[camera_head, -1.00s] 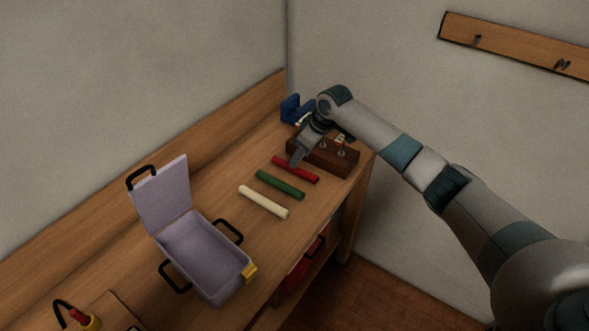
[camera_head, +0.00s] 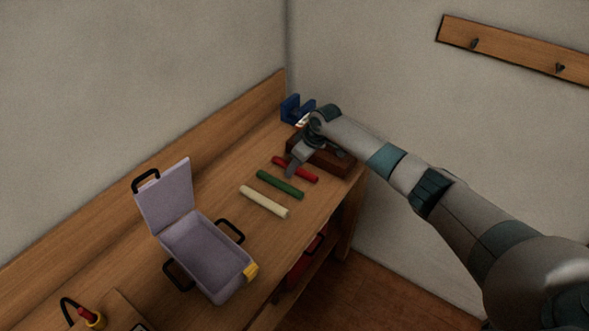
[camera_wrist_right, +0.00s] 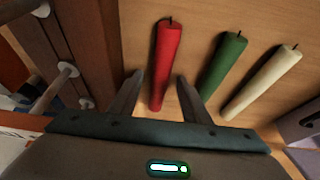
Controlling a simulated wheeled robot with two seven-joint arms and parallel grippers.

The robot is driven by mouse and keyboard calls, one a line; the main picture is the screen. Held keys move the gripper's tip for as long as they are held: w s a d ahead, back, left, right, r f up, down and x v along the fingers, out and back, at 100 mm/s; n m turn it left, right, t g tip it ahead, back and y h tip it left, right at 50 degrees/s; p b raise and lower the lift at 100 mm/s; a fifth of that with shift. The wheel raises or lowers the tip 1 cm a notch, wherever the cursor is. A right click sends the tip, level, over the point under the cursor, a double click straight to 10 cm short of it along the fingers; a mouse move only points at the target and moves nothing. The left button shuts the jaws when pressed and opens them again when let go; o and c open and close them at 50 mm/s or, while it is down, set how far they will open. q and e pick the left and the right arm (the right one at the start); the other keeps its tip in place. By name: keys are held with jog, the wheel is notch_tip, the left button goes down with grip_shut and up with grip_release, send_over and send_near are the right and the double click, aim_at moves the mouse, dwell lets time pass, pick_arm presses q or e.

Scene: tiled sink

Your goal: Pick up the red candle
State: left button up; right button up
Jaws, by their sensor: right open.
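The red candle (camera_head: 307,174) lies on the wooden bench at the far end of a row of three candles; part of it is hidden behind my gripper in the head view. My right gripper (camera_head: 291,172) is just above it, pointing down. In the right wrist view the red candle (camera_wrist_right: 166,62) lies between the open fingers of the right gripper (camera_wrist_right: 160,85), with a gap on each side. The green candle (camera_head: 280,184) lies beside it, close to one finger in the wrist view. My left gripper is not in view.
A cream candle (camera_head: 264,202) lies beyond the green one. An open lilac box (camera_head: 205,262) with black handles stands to the left. A wall rack (camera_head: 515,50) hangs at right.

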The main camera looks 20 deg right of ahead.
jog(key=shift+c, duration=0.6)
grip_shut()
jog(key=shift+r, duration=0.15)
jog(key=shift+r, duration=0.2)
notch_tip(320, 180, up, 3)
jog(key=shift+r+b, duration=0.1)
jog(key=shift+b, duration=1.05)
jog(key=s+d+r+b, duration=0.3)
jog(key=s+d+r, duration=0.4)
jog(key=d, duration=0.1)
jog(key=shift+s+d, duration=0.3)
jog(key=shift+d, duration=0.1)
